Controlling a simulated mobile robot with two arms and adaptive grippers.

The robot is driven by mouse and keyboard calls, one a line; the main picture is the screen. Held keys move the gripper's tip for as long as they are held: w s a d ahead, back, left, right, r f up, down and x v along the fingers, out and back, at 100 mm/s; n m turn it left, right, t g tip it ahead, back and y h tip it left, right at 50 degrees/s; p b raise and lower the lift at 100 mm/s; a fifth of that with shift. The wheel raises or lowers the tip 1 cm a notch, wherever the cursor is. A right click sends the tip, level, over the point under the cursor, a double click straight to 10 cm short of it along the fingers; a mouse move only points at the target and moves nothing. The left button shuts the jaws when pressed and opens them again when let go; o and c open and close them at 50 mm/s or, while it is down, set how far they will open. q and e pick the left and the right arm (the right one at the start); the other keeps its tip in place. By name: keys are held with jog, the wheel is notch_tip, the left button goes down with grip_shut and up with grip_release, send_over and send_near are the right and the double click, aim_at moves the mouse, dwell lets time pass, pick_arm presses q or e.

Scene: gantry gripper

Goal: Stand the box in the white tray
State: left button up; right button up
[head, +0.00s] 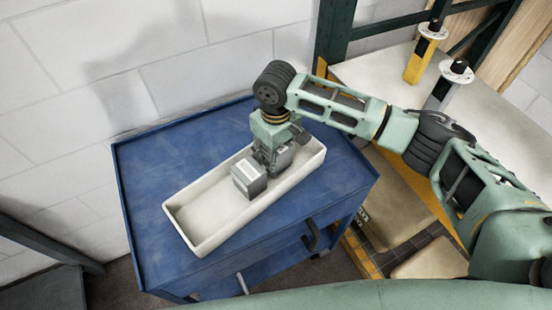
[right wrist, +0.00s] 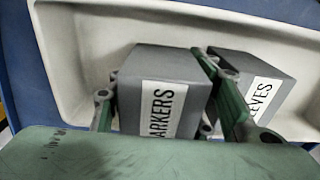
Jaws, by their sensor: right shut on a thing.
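The white tray (head: 196,212) lies on the blue cart top. My right gripper (head: 274,160) points down into the tray near its far right end. It is shut on a grey box (right wrist: 160,92) whose label reads "ARKERS" in the right wrist view, with a finger on either side. In the head view this box (head: 284,158) is partly hidden by the gripper. It is within the tray walls; I cannot tell whether it touches the floor. A second grey box (head: 249,178) stands in the tray close beside it, its label ending "EVES" in the right wrist view (right wrist: 250,82). My left gripper is out of view.
The blue cart (head: 150,165) has a low rim and stands against a white block wall. The near left part of the tray is empty. A pale table (head: 385,75) with yellow and black-topped posts (head: 420,58) stands at the upper right.

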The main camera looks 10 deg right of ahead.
notch_tip(320, 180, down, 2)
jog(key=shift+f, duration=0.15)
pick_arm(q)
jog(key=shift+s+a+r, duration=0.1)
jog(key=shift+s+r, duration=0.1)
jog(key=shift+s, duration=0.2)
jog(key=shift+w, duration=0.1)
pick_arm(e)
jog(key=o, duration=1.1)
jog(key=shift+f, duration=0.15)
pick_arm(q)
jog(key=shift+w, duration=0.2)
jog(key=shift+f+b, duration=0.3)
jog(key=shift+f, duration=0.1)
pick_arm(e)
notch_tip(320, 180, up, 12)
jog(key=shift+r, duration=0.2)
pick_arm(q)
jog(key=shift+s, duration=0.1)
pick_arm(e)
jog(key=shift+s+f, duration=0.1)
